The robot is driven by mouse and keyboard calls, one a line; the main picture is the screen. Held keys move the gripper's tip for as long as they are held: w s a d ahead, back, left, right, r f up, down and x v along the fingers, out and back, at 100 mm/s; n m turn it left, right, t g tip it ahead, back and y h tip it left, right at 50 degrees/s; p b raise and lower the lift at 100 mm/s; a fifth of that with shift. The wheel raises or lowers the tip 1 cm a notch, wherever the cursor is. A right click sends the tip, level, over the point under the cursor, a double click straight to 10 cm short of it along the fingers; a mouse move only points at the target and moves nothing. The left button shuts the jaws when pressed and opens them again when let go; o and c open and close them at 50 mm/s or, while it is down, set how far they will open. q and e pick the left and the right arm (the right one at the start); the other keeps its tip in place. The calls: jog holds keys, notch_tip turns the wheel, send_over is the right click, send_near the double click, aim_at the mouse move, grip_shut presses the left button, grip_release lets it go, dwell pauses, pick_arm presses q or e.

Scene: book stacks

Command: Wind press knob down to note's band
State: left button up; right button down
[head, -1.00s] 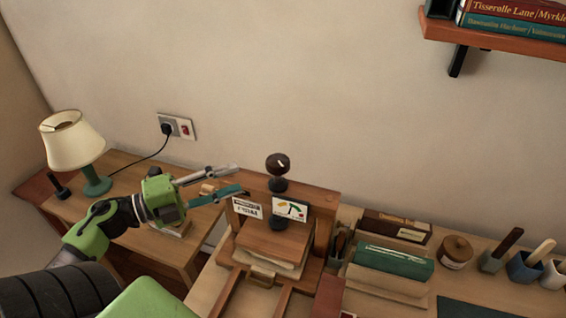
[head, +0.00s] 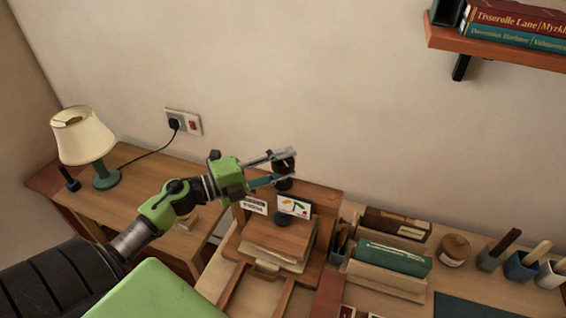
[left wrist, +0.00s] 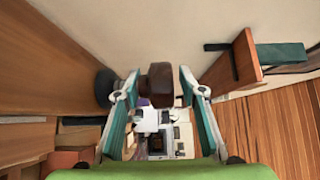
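The wooden press (head: 330,200) stands on the desk with a dark brown knob (head: 285,160) on top. A dial card (head: 294,207) with coloured bands and a small white note (head: 254,204) with unreadable dark print sit on its front. A wooden plate (head: 273,240) lies over pages below. My left gripper (head: 283,168) is open at the knob, one finger behind and one in front. My right gripper is not in view.
A lamp (head: 82,140) and a plugged socket (head: 183,121) are at left. Books (head: 390,258), a round pot (head: 455,250) and brush cups (head: 521,265) stand right of the press. A wall shelf (head: 500,45) hangs upper right. Air above the desk's right is clear.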

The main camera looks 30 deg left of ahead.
pick_arm(q)
jog(key=shift+c, duration=0.3)
jog(key=c, duration=0.9)
jog(key=shift+o, duration=0.2)
jog(key=h+b, duration=0.1)
jog(key=m+g+h+b, duration=0.1)
jog(key=shift+w+a+f+m+b, duration=0.1)
jog(key=shift+w+m+b, duration=0.05)
jog(key=shift+m+b, duration=0.15)
jog(key=shift+g+h+b, duration=0.3)
jog(key=shift+g, duration=0.1)
jog(key=shift+r+m+h, duration=0.3)
jog(key=shift+r+m, duration=0.1)
jog(key=o, duration=0.9)
jog(key=shift+r, duration=0.1)
jog(key=shift+f, duration=0.3)
